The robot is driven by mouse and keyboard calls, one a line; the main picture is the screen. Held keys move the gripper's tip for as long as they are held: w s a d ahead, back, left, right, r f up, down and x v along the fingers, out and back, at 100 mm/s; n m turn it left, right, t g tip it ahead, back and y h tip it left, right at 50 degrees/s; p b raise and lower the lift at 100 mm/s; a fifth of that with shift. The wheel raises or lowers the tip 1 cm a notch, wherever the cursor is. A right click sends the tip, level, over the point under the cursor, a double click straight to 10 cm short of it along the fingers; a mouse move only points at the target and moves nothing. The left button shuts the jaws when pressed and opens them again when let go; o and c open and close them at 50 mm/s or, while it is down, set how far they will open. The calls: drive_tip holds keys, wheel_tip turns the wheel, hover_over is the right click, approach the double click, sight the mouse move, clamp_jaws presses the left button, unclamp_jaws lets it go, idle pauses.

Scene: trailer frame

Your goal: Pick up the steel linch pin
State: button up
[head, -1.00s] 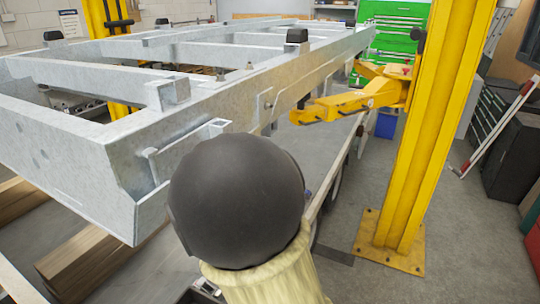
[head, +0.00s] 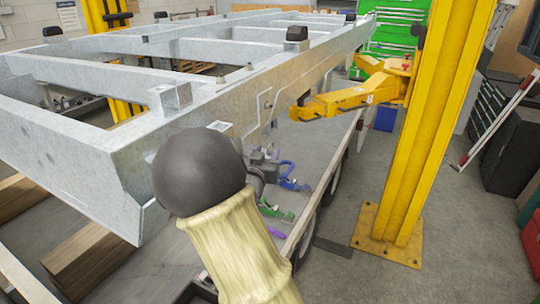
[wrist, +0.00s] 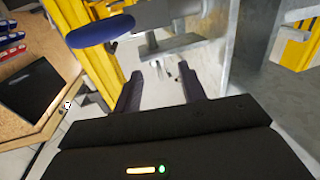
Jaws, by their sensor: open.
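I cannot make out the steel linch pin with certainty. In the wrist view, my gripper (wrist: 159,72) is open, with its two dark fingers apart and nothing held between them. Small thin metal parts show beyond the fingertips, below a grey metal bracket (wrist: 172,46); they are too small to identify. In the head view, my pale arm with its dark round joint covers much of the trailer's near side, and my gripper is mostly hidden behind it.
The galvanised trailer frame (head: 150,135) fills the left. Blue (head: 288,178) and green (head: 276,213) pieces lie beside its side rail. A yellow lift post (head: 425,130) stands at right, with its arm (head: 345,101) reaching toward the frame. A blue rounded object (wrist: 100,31) is close in the wrist view.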

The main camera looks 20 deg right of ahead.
drive_tip(key=shift+w+d+r+p, duration=0.15)
drive_tip(key=shift+w+d+p, duration=0.35)
drive_tip(key=shift+p, duration=0.1)
drive_tip(key=p+x, duration=0.2)
drive_tip(key=x, duration=0.1)
drive_tip(key=shift+w+d+f, duration=0.2)
drive_tip(key=shift+w+d, duration=0.1)
drive_tip(key=shift+w, duration=0.05)
drive_tip(key=shift+s, duration=0.1)
drive_tip(key=shift+c, duration=0.4)
clamp_jaws()
